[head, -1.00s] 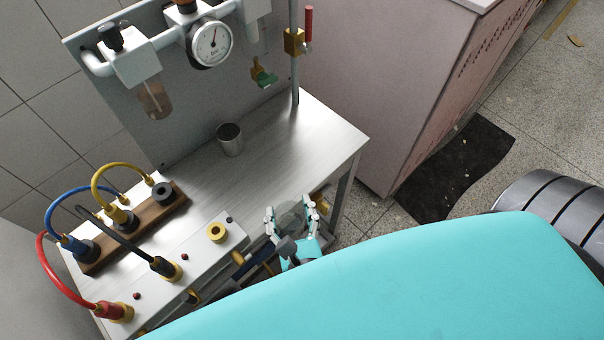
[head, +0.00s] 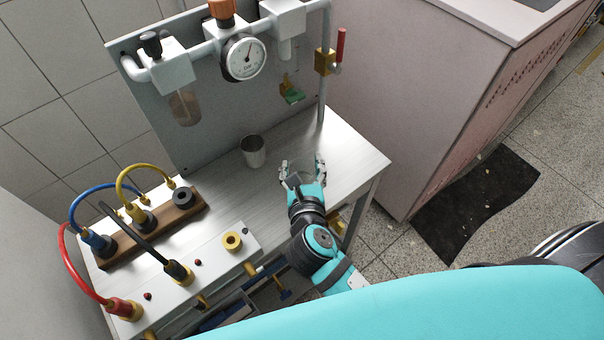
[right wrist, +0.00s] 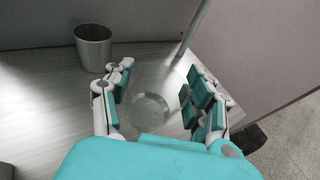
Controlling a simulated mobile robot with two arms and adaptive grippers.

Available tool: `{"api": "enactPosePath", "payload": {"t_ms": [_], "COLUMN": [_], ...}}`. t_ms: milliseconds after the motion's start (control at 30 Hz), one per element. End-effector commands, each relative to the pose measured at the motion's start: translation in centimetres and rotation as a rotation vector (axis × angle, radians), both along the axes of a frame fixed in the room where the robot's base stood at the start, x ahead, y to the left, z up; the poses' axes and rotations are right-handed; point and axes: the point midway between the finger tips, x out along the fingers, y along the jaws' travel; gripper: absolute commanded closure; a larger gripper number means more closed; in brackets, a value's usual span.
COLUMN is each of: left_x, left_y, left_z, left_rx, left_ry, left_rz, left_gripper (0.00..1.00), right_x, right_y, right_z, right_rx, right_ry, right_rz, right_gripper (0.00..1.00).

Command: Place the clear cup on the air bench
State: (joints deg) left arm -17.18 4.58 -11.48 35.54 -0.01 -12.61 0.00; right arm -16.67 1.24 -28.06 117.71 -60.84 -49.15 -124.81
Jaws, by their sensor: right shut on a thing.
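The clear cup (right wrist: 152,100) is between the fingers of my right gripper (right wrist: 158,92) in the right wrist view; its outline is faint. In the head view my right gripper (head: 303,172) is shut on the cup, over the right part of the air bench (head: 345,160). I cannot tell whether the cup's base touches the bench top. A metal cup (head: 253,151) stands upright on the bench, left of and behind my right gripper, and also shows in the right wrist view (right wrist: 93,48). My left gripper is not in view.
A grey panel with a pressure gauge (head: 243,58) and pipes rises behind the bench top. A wooden block (head: 165,222) with coloured hoses and a white panel with a yellow ring (head: 232,241) lie to the left. A pink cabinet (head: 420,90) stands right.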

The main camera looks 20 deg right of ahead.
Motion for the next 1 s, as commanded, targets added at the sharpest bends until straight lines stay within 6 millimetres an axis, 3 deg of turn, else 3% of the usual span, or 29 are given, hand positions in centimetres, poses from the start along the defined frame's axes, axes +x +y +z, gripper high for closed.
{"api": "enactPosePath", "payload": {"t_ms": [300, 667, 700, 867, 1000], "left_x": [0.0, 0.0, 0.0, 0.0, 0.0], "left_y": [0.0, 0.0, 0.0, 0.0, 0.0], "left_z": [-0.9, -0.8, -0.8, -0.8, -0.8], "left_rx": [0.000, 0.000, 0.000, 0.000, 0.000], "left_ry": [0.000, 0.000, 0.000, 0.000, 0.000], "left_rz": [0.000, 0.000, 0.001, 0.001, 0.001], "left_gripper": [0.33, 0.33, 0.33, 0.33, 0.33], "right_x": [0.1, 0.1, 0.1, 0.1, 0.1], "right_y": [0.0, 0.0, 0.0, 0.0, 0.0], "right_z": [-3.5, -3.8, -3.8, -3.8, -3.8], "right_rx": [0.001, -0.001, 0.001, 0.000, 0.000], "right_ry": [0.003, 0.001, 0.001, 0.001, 0.001], "right_rz": [0.000, 0.000, 0.001, 0.000, 0.000], "right_gripper": [0.66, 0.66, 0.41, 0.20, 0.20]}}
